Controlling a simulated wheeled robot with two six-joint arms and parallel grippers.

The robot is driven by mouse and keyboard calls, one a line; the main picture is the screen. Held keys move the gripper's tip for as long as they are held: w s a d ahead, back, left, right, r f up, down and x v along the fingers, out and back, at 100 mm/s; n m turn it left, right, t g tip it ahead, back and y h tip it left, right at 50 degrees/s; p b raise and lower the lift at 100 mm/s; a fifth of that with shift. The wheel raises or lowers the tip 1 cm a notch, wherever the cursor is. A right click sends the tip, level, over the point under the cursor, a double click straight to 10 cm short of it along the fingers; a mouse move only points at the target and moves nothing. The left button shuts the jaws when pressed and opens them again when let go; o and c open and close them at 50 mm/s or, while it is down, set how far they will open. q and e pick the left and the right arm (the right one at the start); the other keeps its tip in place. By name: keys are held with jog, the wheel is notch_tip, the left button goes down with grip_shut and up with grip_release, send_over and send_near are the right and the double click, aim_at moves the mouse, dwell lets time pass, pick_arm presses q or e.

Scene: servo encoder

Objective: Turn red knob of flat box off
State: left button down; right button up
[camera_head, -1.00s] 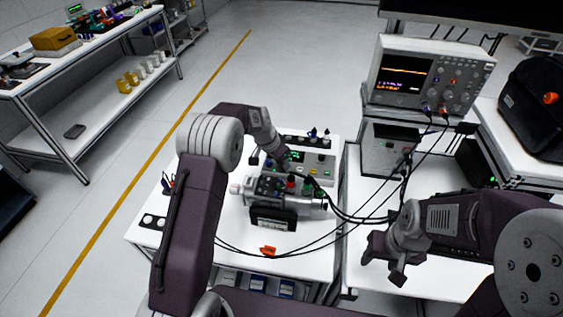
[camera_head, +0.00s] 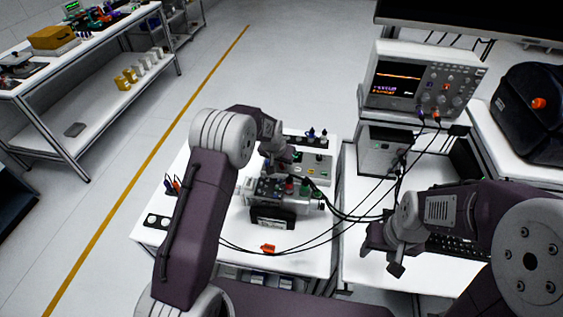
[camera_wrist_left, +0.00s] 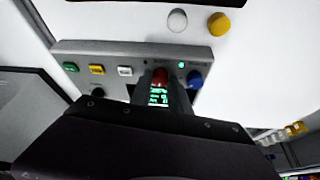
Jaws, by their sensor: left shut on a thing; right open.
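The flat box (camera_head: 318,170) is a grey control box at the back of the white table, partly hidden by my left arm. In the left wrist view its sloped front (camera_wrist_left: 112,54) carries green, yellow and white buttons, a small lit green display and a blue knob (camera_wrist_left: 195,79). The red knob (camera_wrist_left: 160,75) sits just above the display, between my left fingertips. My left gripper (camera_wrist_left: 161,82) is shut on the red knob; in the head view its fingers are mostly hidden behind its wrist. My right gripper (camera_head: 384,254) is open and empty over the right table.
A grey motor assembly (camera_head: 278,190) with cable plugs stands right in front of the box. Black cables run from it to the oscilloscope (camera_head: 415,85). A small orange piece (camera_head: 267,248) lies near the table's front edge. A power supply (camera_head: 383,150) stands to the right.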

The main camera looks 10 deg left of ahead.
pick_arm(q)
jog(key=c, duration=1.2)
grip_release()
jog(key=shift+c, duration=0.2)
jog(key=b+v, duration=0.1)
jog(key=v, duration=0.8)
